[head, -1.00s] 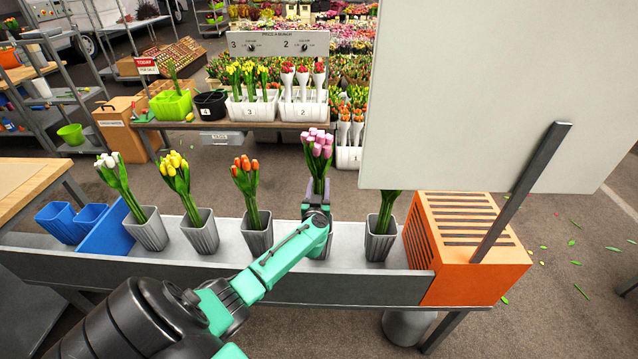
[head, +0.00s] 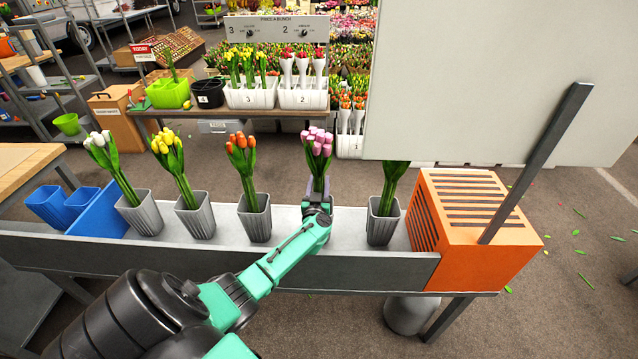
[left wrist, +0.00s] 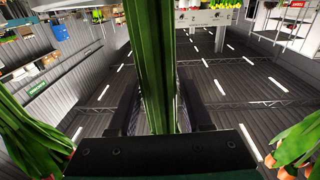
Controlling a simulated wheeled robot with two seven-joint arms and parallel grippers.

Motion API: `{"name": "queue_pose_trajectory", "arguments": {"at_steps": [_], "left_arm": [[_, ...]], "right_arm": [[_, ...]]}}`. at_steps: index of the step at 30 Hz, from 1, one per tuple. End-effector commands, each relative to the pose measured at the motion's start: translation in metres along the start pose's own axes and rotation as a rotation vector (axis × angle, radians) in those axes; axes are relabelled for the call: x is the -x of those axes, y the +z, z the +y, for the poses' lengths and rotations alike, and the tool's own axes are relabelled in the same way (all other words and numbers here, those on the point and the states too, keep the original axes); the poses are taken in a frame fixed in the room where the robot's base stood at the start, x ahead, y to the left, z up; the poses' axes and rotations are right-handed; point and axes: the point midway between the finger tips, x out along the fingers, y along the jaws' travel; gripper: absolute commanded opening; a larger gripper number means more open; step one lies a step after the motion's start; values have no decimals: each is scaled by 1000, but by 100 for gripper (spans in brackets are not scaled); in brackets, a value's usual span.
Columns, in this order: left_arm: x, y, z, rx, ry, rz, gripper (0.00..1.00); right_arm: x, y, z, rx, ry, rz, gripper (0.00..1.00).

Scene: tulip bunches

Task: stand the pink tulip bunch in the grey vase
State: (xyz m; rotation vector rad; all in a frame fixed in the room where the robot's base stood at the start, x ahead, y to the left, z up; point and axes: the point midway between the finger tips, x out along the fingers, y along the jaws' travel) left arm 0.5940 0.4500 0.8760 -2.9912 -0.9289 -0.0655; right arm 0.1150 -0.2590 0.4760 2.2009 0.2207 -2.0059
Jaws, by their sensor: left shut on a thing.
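The pink tulip bunch (head: 319,145) stands upright near the middle of the head view, pink heads up. My left gripper (head: 317,203) is shut around its green stems below the heads. In the left wrist view these stems (left wrist: 155,65) run between the two dark fingers (left wrist: 163,110). A grey vase behind my left gripper is hidden by the gripper and forearm now, so I cannot tell whether the stem ends are in it. My right gripper is not in view.
Grey vases hold white (head: 101,139), yellow (head: 167,143) and orange tulips (head: 241,143) to the left. Another vase (head: 381,222) stands to the right, its flower heads hidden by a white board (head: 490,80). An orange slatted crate (head: 480,255) closes the trough's right end.

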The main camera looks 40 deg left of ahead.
Motion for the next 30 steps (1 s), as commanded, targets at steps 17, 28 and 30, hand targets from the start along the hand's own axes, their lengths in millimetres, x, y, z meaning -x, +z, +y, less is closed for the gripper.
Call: {"name": "queue_pose_trajectory", "arguments": {"at_steps": [17, 28, 30], "left_arm": [[0, 13, 0, 0, 0, 1, 0], [3, 18, 0, -3, 1, -7, 84], [3, 18, 0, -4, 2, -8, 84]], "right_arm": [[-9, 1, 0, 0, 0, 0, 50], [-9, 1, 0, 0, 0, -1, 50], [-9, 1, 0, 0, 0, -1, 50]]}}
